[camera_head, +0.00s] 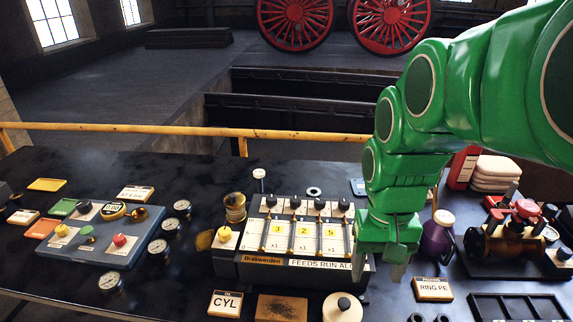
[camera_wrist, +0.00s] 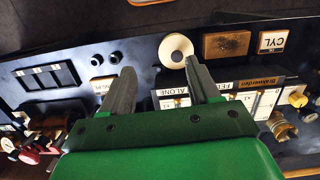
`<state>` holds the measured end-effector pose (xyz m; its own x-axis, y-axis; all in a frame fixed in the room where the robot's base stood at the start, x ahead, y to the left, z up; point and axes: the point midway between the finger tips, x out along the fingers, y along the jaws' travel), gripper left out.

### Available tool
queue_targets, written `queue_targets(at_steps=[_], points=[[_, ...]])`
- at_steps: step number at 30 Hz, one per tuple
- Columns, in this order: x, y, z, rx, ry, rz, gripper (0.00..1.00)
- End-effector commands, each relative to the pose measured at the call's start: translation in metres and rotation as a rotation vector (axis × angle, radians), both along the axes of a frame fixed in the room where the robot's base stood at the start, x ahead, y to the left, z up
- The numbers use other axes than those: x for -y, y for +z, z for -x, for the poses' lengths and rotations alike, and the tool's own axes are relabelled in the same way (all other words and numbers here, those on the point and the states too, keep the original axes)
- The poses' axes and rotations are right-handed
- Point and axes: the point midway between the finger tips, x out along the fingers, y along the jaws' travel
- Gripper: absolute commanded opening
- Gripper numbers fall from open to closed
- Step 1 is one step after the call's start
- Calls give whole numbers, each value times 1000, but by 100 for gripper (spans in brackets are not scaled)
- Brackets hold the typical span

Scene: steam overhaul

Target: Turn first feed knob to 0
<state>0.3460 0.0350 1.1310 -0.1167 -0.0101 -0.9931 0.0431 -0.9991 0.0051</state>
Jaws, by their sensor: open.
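The feed box (camera_head: 290,272) is a dark unit on the bench, labelled "FEEDS RUN ALONE" along its front. Several black feed knobs stand in a row along its back edge, with number cards in front of them. The leftmost knob (camera_head: 271,201) is at the left end; cards further right read 3, 2 and 5. My gripper (camera_head: 379,268) is open and empty at the box's right end, apart from the knobs. Its arm hides part of that end. In the wrist view my open gripper (camera_wrist: 160,75) shows the box's "FEEDS RUN ALONE" label (camera_wrist: 235,85) upside down behind one finger.
A cream round knob (camera_head: 343,307), a brown block (camera_head: 281,307) and a CYL sign (camera_head: 225,303) lie in front of the box. A purple flask (camera_head: 438,236) stands right of my arm. A yellow rail (camera_head: 200,131) runs behind the bench.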

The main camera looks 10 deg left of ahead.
Motion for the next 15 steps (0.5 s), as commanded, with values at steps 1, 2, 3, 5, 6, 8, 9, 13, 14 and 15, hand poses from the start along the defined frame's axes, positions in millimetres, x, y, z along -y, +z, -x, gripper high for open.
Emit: queue_targets(at_steps=[1,2,3,5,6,8,9,13,14,15], points=[[-6,1,-13,0,5,0,61],[-9,1,-20,1,8,0,61],[-13,4,-30,6,10,0,61],[-19,6,-45,13,13,-1,61],[-24,6,-54,14,15,-1,61],[-31,7,-69,18,18,-2,61],[-36,9,-79,25,20,-3,61],[-53,9,-108,32,24,-5,61],[-57,10,-116,37,25,-6,61],[-62,10,-125,41,25,-7,61]])
